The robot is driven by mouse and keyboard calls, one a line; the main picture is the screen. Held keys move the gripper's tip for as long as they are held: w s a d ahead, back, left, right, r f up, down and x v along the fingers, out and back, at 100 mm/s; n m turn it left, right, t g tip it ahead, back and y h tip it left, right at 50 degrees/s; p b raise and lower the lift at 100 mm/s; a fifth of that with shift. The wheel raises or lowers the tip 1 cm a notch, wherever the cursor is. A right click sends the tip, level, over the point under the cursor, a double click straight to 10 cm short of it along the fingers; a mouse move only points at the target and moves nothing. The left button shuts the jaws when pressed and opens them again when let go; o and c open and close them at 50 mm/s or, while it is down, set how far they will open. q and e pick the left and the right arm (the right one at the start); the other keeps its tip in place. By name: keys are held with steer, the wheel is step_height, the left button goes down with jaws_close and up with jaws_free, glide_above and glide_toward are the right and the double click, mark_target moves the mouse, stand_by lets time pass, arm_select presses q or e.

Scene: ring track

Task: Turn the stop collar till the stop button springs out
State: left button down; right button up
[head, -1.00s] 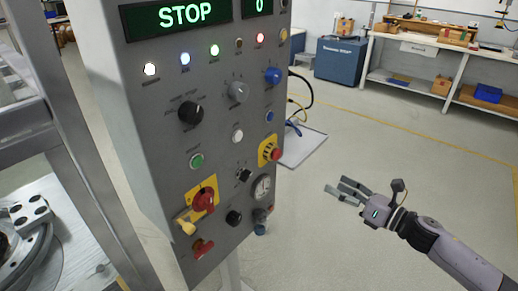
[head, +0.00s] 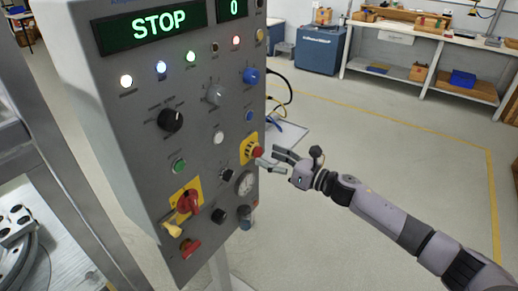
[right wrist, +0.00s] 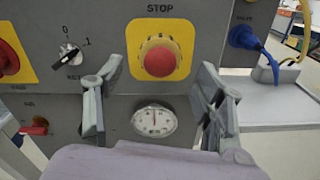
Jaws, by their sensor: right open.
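The red stop button (right wrist: 160,60) sits in a yellow ribbed stop collar (right wrist: 147,46) on a yellow plate marked STOP (right wrist: 182,26) in the right wrist view. In the head view the button (head: 257,152) is on the right part of the grey panel. My right gripper (head: 268,160) is just to the right of it in the head view. Its fingers (right wrist: 155,95) are open, spread left and right below the button in the wrist view, with nothing between them. Whether a fingertip touches the collar cannot be told. My left gripper is not in view.
The grey control panel (head: 135,85) holds several knobs and lamps, and a display reading STOP (head: 152,27). A red rotary switch (head: 188,201) and a gauge (right wrist: 154,121) are near. A blue plug with cable (right wrist: 248,40) is to the right. Floor to the right is clear.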

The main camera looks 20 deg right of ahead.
mark_target(261, 154)
steer(key=shift+p+x, duration=0.3)
steer(key=shift+x, duration=1.95)
steer(key=c, duration=1.2)
steer(key=shift+o, duration=0.2)
steer(key=m, duration=0.4)
steer(key=shift+m, duration=0.3)
steer(key=shift+d+m+p, duration=0.1)
steer(key=shift+m+p, duration=0.55)
steer(key=shift+m, duration=1.35)
